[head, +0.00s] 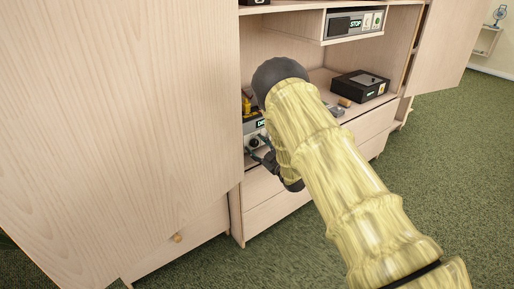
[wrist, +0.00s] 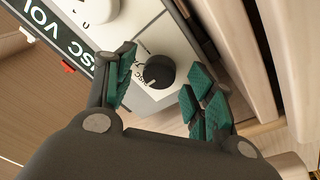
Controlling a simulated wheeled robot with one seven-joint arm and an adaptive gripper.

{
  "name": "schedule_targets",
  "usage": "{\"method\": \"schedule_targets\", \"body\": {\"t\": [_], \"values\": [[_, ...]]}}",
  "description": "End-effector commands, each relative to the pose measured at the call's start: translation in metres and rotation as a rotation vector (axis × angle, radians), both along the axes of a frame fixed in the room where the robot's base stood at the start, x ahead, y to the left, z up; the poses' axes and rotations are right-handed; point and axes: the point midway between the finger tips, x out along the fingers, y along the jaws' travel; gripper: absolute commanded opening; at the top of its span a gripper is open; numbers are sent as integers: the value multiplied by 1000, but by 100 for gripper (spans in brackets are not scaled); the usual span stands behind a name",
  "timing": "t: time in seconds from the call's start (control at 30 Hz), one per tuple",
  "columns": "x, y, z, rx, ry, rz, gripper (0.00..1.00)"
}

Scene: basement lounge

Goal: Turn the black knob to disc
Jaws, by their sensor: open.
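The black knob (wrist: 159,72) sits on the pale front panel of a device, between my open fingers in the wrist view. The device's dark strip (wrist: 58,36) carries white letters ending in "DISC VOL". My gripper (wrist: 158,92) is open, with green finger pads on either side of the knob, and no clear contact shows. In the head view, the device (head: 255,127) stands in the cabinet at the left, and my gripper (head: 264,158) is in front of it, partly hidden by my arm.
Wooden cabinet edges (wrist: 240,60) stand close on the right. A black box (head: 361,86) lies on the shelf, and a device reading "STOP" (head: 355,23) is above.

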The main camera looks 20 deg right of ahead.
Motion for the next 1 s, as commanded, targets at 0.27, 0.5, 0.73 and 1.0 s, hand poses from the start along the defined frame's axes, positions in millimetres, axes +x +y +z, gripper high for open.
{"method": "schedule_targets", "body": {"t": [0.27,0.5,0.73,1.0], "values": [[-21,-9,-3,1,1,-2,54],[-62,-23,-8,0,3,-2,54],[-96,-36,-12,1,2,-2,54],[-112,-41,-14,0,0,0,54]]}}
